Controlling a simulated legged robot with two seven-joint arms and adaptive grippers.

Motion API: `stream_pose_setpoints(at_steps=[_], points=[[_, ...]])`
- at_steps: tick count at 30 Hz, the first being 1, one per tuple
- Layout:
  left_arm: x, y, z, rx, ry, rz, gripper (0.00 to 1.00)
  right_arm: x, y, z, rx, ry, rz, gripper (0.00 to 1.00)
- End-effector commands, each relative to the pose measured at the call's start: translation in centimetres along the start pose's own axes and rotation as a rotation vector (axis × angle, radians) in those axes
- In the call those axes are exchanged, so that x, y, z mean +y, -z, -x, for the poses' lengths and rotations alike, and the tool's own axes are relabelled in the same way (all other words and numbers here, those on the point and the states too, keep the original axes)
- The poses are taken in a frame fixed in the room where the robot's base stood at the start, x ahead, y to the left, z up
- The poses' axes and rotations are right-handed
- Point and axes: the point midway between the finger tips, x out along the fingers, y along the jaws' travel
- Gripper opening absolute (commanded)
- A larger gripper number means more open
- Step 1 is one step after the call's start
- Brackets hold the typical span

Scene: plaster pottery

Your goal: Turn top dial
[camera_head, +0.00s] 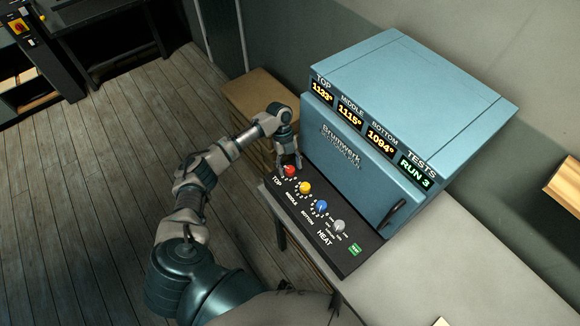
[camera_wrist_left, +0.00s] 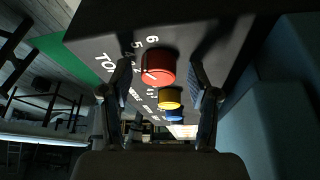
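The top dial (camera_head: 289,171) is a red knob at the far left end of the black control panel, beside the printed word TOP. It also shows in the left wrist view (camera_wrist_left: 158,68), between and beyond my fingers. My left gripper (camera_head: 289,160) is at the red dial in the head view. In the left wrist view its two fingers (camera_wrist_left: 163,95) are spread apart, one to each side of the dial, with visible space between. Whether either finger touches the dial is hard to tell. My right gripper is not in view.
A yellow dial (camera_head: 305,188), a blue dial (camera_head: 321,206) and a grey heat dial (camera_head: 338,226) follow along the panel, with a green button (camera_head: 355,249) at its end. The blue kiln (camera_head: 420,105) rises behind. The grey table (camera_head: 450,270) is mostly clear.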

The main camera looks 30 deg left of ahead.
Motion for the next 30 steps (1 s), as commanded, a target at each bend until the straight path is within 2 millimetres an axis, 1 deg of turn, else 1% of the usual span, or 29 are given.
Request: stream_pose_setpoints(at_steps=[7,11,14,21,24,27,30], points=[[0.1,0.2,-0.1,0.002,-0.002,-0.002,0.63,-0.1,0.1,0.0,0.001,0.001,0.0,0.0],[0.0,0.2,0.8,0.001,-0.001,-0.002,0.63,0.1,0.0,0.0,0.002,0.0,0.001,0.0],[-0.1,0.1,2.5,0.0,0.0,-0.002,0.63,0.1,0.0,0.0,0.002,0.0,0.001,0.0],[-0.1,-0.2,8.0,0.003,0.001,-0.002,0.63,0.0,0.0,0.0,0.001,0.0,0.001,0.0],[-0.1,-0.3,9.8,0.003,0.002,-0.002,0.63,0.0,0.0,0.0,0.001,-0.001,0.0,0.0],[0.0,-0.3,11.0,0.004,0.0,-0.001,0.63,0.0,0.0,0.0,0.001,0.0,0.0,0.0],[0.0,-0.3,11.6,0.005,-0.001,-0.002,0.63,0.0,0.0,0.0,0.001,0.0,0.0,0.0]])
